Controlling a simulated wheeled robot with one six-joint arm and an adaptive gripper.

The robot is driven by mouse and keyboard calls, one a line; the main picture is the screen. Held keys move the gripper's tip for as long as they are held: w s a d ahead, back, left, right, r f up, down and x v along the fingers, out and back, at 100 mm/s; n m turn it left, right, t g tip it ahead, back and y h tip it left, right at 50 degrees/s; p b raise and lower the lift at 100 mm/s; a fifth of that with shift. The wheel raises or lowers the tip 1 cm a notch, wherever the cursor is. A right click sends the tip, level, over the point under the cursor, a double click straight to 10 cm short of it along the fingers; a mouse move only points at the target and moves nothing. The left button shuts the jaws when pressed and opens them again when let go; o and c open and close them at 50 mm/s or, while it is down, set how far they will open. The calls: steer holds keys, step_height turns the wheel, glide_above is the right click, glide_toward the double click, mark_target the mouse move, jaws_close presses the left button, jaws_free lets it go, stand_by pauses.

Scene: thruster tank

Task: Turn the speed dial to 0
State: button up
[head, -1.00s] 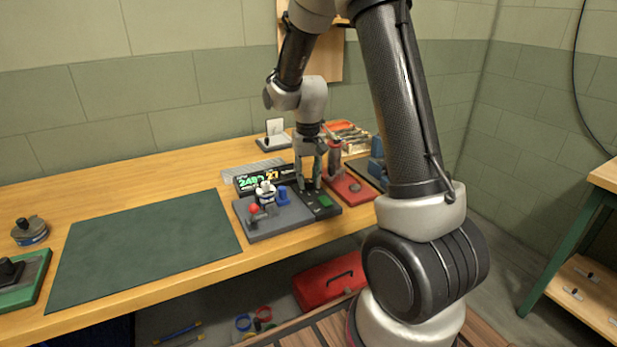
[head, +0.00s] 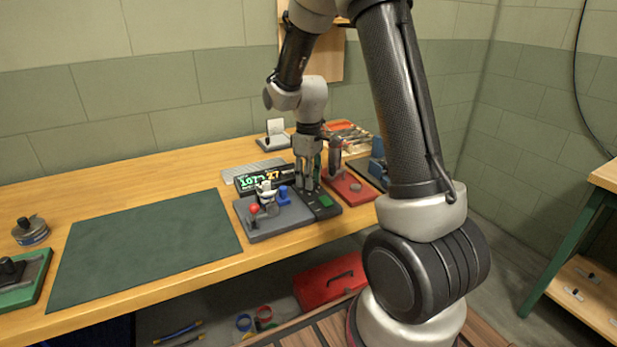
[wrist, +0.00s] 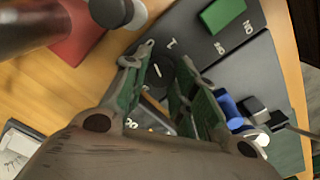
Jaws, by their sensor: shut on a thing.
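The speed dial (wrist: 158,72) is a dark round knob with a white pointer line, seen between my fingertips in the wrist view. It sits on a black control panel (head: 326,211) with white numbers and a green button (head: 326,201). My gripper (head: 308,186) points down over the panel and is shut on the dial; its green-lined fingers (wrist: 164,62) stand on either side of it. In the head view the fingers hide the dial. The display (head: 262,180) behind shows about 1073 in green and 27 in orange.
Left of the panel, a grey plate (head: 275,228) carries a small white device, a red-topped part and a blue part (head: 284,196). A red base (head: 348,187) with a grey post stands close on the right. A dark green mat (head: 145,250) lies clear at left.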

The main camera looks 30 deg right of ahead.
steer(key=shift+n, duration=0.4)
steer(key=o, duration=1)
step_height(320, 180, up, 12)
steer(key=shift+r, duration=0.1)
stand_by(0.5)
